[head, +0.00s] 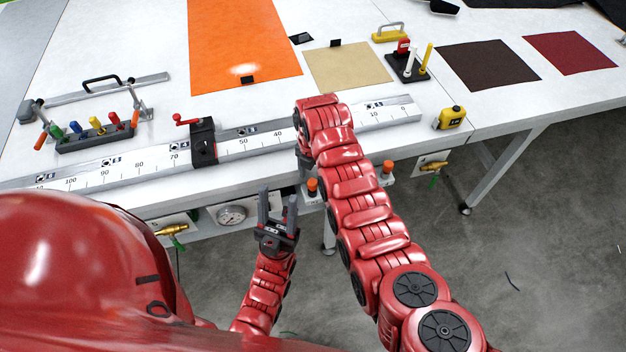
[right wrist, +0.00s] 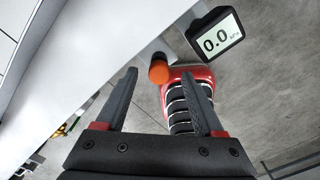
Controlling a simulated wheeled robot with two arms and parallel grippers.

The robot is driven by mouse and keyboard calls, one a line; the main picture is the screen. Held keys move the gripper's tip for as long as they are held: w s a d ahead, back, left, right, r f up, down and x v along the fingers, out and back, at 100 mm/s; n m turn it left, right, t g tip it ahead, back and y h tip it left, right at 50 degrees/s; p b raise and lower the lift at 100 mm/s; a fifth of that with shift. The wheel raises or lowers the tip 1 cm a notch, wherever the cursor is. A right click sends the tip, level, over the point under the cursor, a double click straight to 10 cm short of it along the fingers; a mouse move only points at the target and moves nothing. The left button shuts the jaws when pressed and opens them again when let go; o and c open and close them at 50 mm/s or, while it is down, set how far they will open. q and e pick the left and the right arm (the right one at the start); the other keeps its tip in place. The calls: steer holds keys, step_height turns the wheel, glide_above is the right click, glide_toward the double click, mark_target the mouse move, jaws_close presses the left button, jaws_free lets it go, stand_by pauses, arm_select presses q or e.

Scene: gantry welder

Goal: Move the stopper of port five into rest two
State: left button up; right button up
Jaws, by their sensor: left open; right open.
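Two orange stoppers show on the table's front edge, one (head: 312,188) near the middle and one (head: 387,167) to its right. I read no port numbers and cannot tell which is port five, nor which place is rest two. My right gripper (right wrist: 160,74) is open in the right wrist view. An orange stopper (right wrist: 159,70) shows between its fingertips, farther off; contact is not visible. In the head view the right gripper is mostly hidden behind its arm. My left gripper (head: 278,194) is open and empty in front of the table edge.
A rack (head: 95,143) of coloured handles stands at the left, behind a long ruler rail (head: 245,145). A gauge (head: 232,214) and brass valves (head: 172,230) line the front edge.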

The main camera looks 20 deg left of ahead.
step_height(320, 180, up, 5)
steer(key=shift+w+a+f+b, duration=0.1)
steer(key=shift+b, duration=0.3)
step_height(320, 180, up, 10)
steer(key=p, duration=0.6)
steer(key=shift+f, duration=0.15)
